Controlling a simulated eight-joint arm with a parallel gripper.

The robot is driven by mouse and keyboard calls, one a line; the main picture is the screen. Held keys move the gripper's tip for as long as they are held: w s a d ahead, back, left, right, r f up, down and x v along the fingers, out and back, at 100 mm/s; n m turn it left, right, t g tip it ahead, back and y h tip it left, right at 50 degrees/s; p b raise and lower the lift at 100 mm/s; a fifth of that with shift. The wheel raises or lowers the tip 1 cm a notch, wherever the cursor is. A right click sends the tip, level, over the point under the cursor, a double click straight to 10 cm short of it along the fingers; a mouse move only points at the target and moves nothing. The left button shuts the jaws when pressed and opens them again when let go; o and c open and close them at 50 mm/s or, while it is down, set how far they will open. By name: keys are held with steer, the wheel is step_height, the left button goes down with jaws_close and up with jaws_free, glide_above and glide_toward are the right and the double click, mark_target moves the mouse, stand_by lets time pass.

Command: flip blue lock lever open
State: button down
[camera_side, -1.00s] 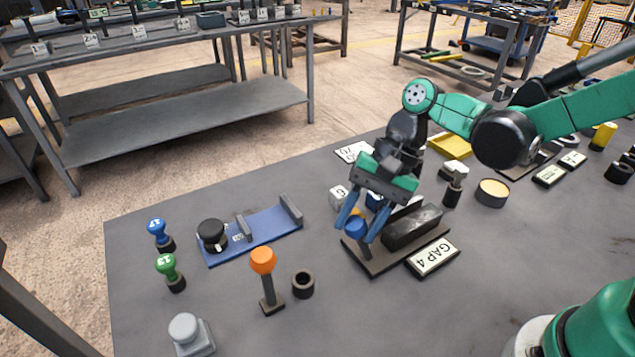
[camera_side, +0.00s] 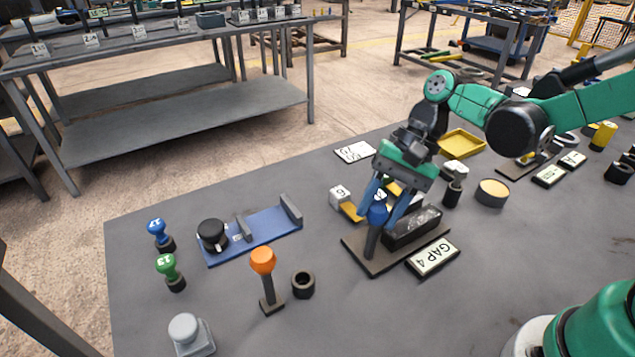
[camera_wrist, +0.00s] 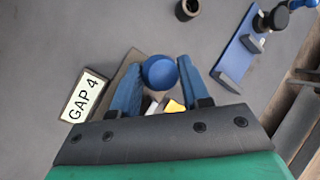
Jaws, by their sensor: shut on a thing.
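The blue lock lever has a round blue knob (camera_side: 377,214) on a dark stem (camera_side: 371,243). It stands nearly upright on a dark base plate (camera_side: 376,268), beside a black block (camera_side: 415,228) on the same plate. My gripper (camera_side: 378,214) is at the knob, with one blue finger on each side, shut on it. In the wrist view the blue knob (camera_wrist: 160,72) shows between the two fingertips. The stem is hidden there.
A "GAP 4" label (camera_side: 433,258) lies at the plate's right. An orange-topped lever (camera_side: 263,262), a black ring (camera_side: 303,284) and a blue fixture (camera_side: 256,236) stand to the left.

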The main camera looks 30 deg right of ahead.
steer(key=shift+s+d+f, duration=0.1)
steer(key=shift+d, duration=0.2)
steer(key=shift+c, duration=2.1)
jaws_free()
steer(key=shift+a, duration=0.1)
steer(key=v, duration=0.5)
steer(key=shift+r, duration=0.35)
steer(key=d+n+t+h, duration=0.1)
steer(key=n+t+h, duration=0.1)
steer(key=n, duration=0.1)
steer(key=s+d+n+t+h, duration=0.1)
steer(key=d+n+t+h, duration=0.1)
steer(key=t, duration=0.1)
steer(key=d+n+t+h, duration=0.1)
steer(key=n+t+h, duration=0.1)
steer(key=n, duration=0.1)
steer(key=shift+s+d+n+t, duration=0.15)
steer(key=shift+s+n+t, duration=0.15)
steer(key=shift+s+t, duration=0.1)
